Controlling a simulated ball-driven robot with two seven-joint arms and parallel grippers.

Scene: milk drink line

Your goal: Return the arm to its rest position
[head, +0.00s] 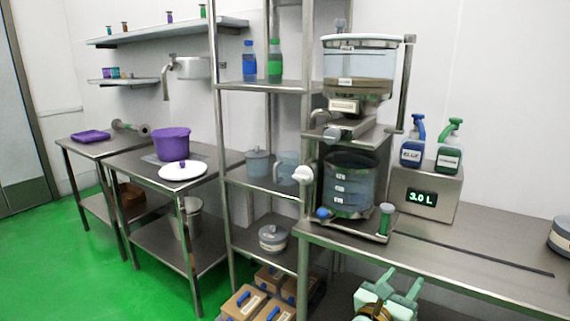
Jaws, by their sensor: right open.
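My right gripper (401,281) shows at the bottom of the head view, right of centre. It is pale green, with its two fingers apart and nothing between them. It appears just in front of the steel bench (470,262), low against its front edge. Most of my right arm is out of the picture. My left gripper is not in view.
Left are a rack (272,88), a purple pot (172,143) and tan crates (243,302). Green floor (75,275) is clear at left.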

